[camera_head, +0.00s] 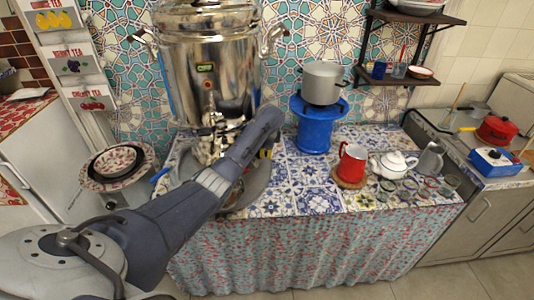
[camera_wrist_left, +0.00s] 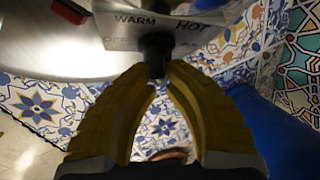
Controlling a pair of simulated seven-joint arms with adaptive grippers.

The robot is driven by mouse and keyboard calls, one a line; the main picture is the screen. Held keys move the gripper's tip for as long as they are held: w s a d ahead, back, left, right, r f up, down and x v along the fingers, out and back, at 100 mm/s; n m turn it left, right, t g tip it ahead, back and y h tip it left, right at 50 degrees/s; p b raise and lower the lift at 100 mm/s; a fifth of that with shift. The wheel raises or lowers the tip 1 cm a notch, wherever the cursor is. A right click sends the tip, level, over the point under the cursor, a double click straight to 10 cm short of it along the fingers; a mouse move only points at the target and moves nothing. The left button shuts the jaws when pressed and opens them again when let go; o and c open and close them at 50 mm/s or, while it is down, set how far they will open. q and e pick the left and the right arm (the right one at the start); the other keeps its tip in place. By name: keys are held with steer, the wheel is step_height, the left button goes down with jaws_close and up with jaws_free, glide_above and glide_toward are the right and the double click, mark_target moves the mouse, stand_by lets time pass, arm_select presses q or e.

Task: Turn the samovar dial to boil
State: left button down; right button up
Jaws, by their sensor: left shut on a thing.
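The big shiny metal samovar (camera_head: 208,70) stands at the left end of the tiled counter in the head view. In the left wrist view its plate (camera_wrist_left: 122,30) carries the words WARM and HOT above a black dial (camera_wrist_left: 156,48). More lettering below them is too dark to read. My left gripper (camera_wrist_left: 158,72) is shut on the dial, its yellow fingers meeting at the knob. In the head view my left arm covers the samovar's lower front, and the dial is hidden there. My right gripper is not in view.
A blue stand (camera_head: 315,135) with a grey pot (camera_head: 323,82) is right of the samovar. A red pitcher (camera_head: 350,165), a white teapot (camera_head: 393,163) and several small glasses stand further right. A patterned bowl (camera_head: 117,163) is at left.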

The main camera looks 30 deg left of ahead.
arm_select(q)
steer(key=shift+s+a+f+m+g, duration=0.1)
steer(key=shift+s+a+m+g, duration=0.15)
steer(key=shift+m+g, duration=0.2)
steer(key=shift+g, duration=0.25)
steer(key=shift+a, duration=0.1)
steer(key=c, duration=1.4)
jaws_free()
steer(key=shift+c, duration=0.2)
steer(key=shift+w, duration=0.1)
steer(key=shift+d, duration=0.2)
